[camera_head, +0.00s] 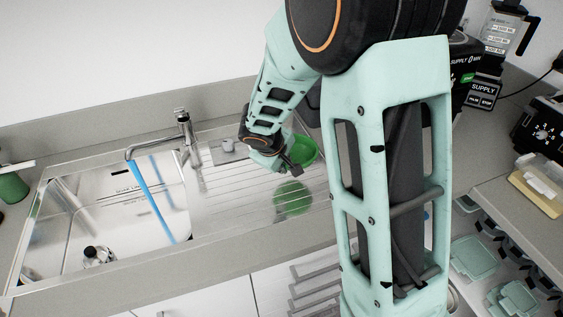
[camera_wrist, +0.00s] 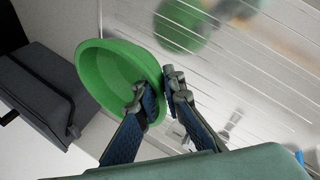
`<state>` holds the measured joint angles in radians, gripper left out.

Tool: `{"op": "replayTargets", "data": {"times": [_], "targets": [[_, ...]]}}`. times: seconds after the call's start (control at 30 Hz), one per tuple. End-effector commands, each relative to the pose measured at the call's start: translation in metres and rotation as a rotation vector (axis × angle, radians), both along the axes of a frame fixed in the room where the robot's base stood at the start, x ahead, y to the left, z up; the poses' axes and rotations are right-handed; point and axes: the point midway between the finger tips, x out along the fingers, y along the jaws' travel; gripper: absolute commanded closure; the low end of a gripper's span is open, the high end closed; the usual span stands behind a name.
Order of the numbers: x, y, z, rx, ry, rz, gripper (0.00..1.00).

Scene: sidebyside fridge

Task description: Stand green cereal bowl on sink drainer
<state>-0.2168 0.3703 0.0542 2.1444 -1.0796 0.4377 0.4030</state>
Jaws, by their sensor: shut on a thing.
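The green bowl (camera_head: 304,151) is up above the right part of the ridged metal sink drainer (camera_head: 240,190). My gripper (camera_head: 291,166) is at the bowl's near side, partly hidden by my arm. In the wrist view my gripper (camera_wrist: 160,92) is shut on the bowl's rim, one finger inside and one outside. The bowl (camera_wrist: 105,72) is tilted there, its hollow inside facing the camera. A blurred green shape (camera_wrist: 180,22) on the drainer looks like the bowl's reflection. The bowl appears apart from the drainer, but the exact gap is unclear.
The sink basin (camera_head: 110,205) lies left of the drainer, with a faucet (camera_head: 184,128) and a blue strip (camera_head: 150,198). A small grey item (camera_head: 228,145) stands at the drainer's back. A dark box (camera_wrist: 40,95) is near the bowl. The drainer's left part is clear.

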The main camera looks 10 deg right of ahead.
Motion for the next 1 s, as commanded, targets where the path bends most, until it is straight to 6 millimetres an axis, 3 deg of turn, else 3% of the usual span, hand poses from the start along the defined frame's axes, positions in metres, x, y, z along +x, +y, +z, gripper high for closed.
{"op": "replayTargets", "data": {"times": [0.03, 0.4, 0.6, 1.0], "targets": [[0.006, -0.002, -0.010, 0.001, 0.000, -0.002, 1.00], [0.024, -0.009, -0.035, 0.000, -0.001, 0.000, 1.00], [0.023, -0.008, -0.059, 0.000, -0.003, 0.001, 1.00], [0.023, -0.008, -0.061, 0.000, -0.003, 0.000, 1.00]]}}
